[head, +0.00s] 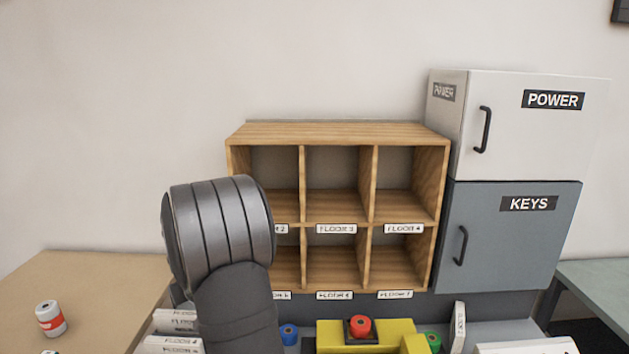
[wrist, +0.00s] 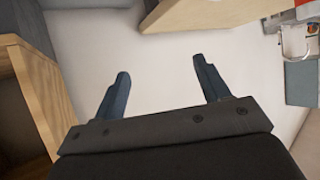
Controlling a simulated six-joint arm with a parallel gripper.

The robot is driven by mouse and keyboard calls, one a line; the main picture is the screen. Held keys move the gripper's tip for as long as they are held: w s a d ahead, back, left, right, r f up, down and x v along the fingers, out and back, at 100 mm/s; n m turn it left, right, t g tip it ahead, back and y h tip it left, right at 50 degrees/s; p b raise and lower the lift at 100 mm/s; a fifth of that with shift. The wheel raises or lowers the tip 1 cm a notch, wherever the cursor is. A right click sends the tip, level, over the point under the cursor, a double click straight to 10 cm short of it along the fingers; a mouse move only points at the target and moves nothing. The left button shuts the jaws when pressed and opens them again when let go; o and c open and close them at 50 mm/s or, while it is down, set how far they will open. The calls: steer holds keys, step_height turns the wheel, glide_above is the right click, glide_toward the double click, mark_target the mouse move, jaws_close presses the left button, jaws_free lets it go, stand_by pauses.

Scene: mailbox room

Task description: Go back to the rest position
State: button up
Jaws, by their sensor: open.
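My gripper (wrist: 162,85) shows in the wrist view with its two fingers spread wide apart. Nothing is between them, and pale floor or wall lies beyond. In the head view my arm stands in front of the left part of the wooden pigeonhole shelf (head: 340,133), and the gripper's fingers are hidden there. A wooden panel edge (wrist: 40,110) is close at the left of the wrist view, apart from the fingers.
The grey KEYS cabinet (head: 520,240) and white POWER cabinet (head: 530,130) are stacked right of the shelf, both shut. A red button (head: 360,326) on a yellow box, labelled white envelopes (head: 175,343) and a can (head: 50,318) are in front. The upper wall area is clear.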

steer(key=w+d+f+m+g+h, duration=0.1)
steer(key=w+d+f+m+h, duration=0.1)
steer(key=d+m+h, duration=0.3)
steer(key=shift+w+d+f+h, duration=0.3)
steer(key=shift+d+f, duration=0.15)
steer(key=shift+d, duration=1.8)
